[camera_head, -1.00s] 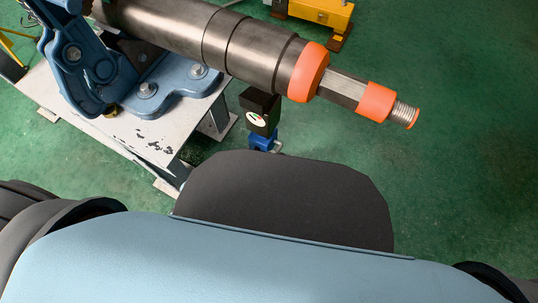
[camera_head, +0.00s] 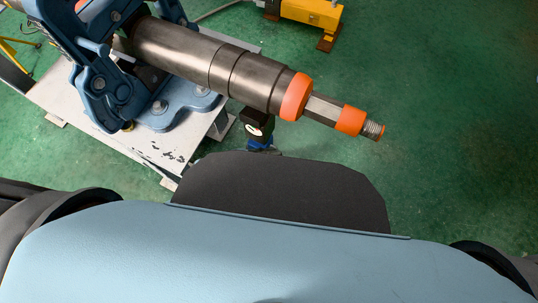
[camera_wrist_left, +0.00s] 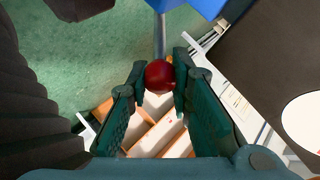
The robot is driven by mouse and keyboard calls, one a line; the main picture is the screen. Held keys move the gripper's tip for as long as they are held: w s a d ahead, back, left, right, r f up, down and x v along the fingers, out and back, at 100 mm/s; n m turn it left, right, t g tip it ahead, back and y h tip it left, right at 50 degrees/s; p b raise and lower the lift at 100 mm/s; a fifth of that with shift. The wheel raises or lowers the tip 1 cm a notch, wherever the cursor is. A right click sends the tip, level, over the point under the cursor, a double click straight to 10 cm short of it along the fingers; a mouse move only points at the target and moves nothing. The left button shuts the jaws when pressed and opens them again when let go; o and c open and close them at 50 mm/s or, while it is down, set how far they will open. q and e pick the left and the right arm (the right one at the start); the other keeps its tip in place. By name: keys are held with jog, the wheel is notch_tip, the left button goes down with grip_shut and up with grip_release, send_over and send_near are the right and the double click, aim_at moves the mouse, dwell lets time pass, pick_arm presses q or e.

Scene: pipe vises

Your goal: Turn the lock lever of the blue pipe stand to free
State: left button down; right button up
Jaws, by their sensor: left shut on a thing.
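The blue pipe stand (camera_head: 260,143) shows only as a small blue piece under a black block (camera_head: 257,122) with a white dial, below the pipe. In the left wrist view a blue part (camera_wrist_left: 198,6) is at the top edge. A grey lever rod (camera_wrist_left: 160,35) runs down to a round red knob (camera_wrist_left: 159,76). My left gripper (camera_wrist_left: 160,70) has its two green fingers shut on this knob, one on each side. The lever is not clearly visible in the head view. My right gripper is in neither view.
A thick steel pipe (camera_head: 222,65) with orange collars is held in a blue vise (camera_head: 105,85) on a worn white table (camera_head: 75,108). A yellow stand (camera_head: 310,10) is at the back. Green floor on the right is clear. A dark surface (camera_wrist_left: 268,55) fills the wrist view's right side.

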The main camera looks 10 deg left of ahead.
pick_arm(q)
jog(key=c, duration=1.4)
grip_release()
jog(key=v, duration=0.8)
